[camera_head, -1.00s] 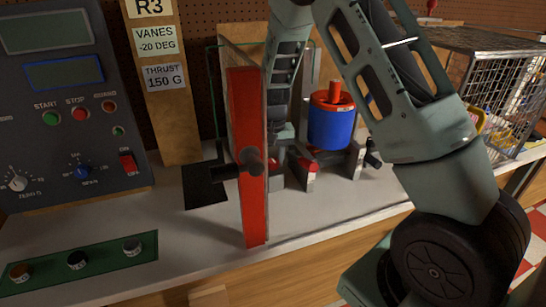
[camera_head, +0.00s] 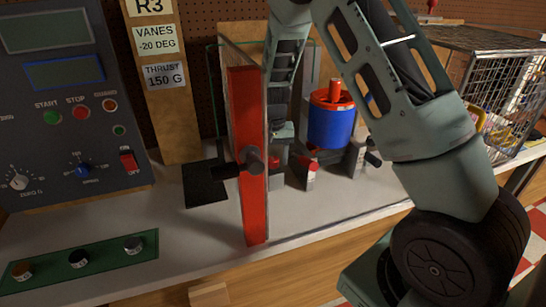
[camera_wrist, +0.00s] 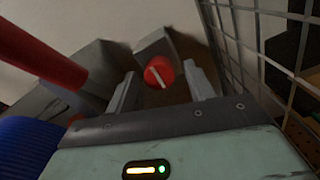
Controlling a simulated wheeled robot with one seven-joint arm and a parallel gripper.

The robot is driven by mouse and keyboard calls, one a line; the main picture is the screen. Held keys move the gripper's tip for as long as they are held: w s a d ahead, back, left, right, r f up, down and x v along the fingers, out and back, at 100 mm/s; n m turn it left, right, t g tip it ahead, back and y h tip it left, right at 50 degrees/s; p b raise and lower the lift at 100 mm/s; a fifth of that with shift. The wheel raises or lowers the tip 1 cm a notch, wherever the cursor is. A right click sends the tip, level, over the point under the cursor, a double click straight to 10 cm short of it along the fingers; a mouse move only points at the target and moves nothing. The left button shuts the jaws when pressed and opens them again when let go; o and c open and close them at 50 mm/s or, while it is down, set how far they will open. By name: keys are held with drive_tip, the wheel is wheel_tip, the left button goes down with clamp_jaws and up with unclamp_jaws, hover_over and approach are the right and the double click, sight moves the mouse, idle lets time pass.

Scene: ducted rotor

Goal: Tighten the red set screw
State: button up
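The red set screw (camera_wrist: 160,72) is a round red head with a pale slot line across it, seen in the wrist view. My gripper (camera_wrist: 161,78) is open, with one grey finger on each side of the screw head and a visible gap on both sides. I cannot tell how deep the fingertips reach past the head. A grey block lies behind the screw.
A blue cylinder with a red top (camera_head: 330,127) stands right of the gripper in the head view. Wire mesh (camera_wrist: 232,45) runs close along the right in the wrist view. A control box (camera_head: 60,140) and green strip with knobs (camera_head: 105,262) are at left.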

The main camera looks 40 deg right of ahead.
sight(273, 159)
wheel_tip(273, 159, up, 17)
drive_tip(key=b, duration=0.2)
drive_tip(key=shift+r, duration=0.2)
idle(0.7)
